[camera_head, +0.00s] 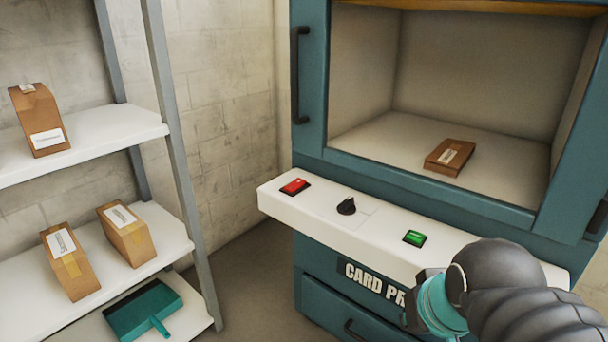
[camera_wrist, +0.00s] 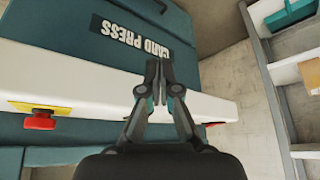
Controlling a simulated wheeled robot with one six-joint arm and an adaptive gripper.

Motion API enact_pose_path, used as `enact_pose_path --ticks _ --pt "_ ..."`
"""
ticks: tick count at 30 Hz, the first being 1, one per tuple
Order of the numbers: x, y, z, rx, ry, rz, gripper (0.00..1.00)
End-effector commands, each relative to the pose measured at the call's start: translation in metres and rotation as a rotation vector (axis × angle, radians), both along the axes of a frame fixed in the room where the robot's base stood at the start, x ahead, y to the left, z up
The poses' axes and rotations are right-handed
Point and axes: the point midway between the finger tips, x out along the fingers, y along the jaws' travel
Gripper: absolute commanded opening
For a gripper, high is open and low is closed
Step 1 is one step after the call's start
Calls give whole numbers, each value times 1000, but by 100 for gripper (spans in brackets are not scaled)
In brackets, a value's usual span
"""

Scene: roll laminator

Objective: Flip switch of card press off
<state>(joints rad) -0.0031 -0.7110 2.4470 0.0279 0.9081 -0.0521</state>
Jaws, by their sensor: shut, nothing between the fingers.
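The card press (camera_head: 310,165) is a teal cabinet with an open chamber and a white control ledge (camera_head: 330,228). On the ledge are a red rocker switch (camera_head: 294,187), a black knob (camera_head: 346,206) and a green rocker switch (camera_head: 415,238). My gripper (camera_wrist: 160,72) is shut and empty in the wrist view, in front of the ledge near the CARD PRESS label (camera_wrist: 125,42). In the head view my arm covers the ledge's right end and the fingers are not clearly visible.
A red button on a yellow base (camera_wrist: 40,118) sits on the ledge in the wrist view. A brown package (camera_head: 450,157) lies in the chamber. A shelf rack (camera_head: 90,140) at left holds several boxes and a teal dustpan (camera_head: 143,308). Floor between rack and press is clear.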

Motion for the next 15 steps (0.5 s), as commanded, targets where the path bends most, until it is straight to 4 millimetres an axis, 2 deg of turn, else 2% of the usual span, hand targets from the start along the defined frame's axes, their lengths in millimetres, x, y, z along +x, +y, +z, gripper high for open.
enact_pose_path --ticks 5,9,15 --pt "58 21 39 10 -27 154 0" --pt "118 44 76 15 -71 322 0" --pt "203 80 119 15 -163 563 0"
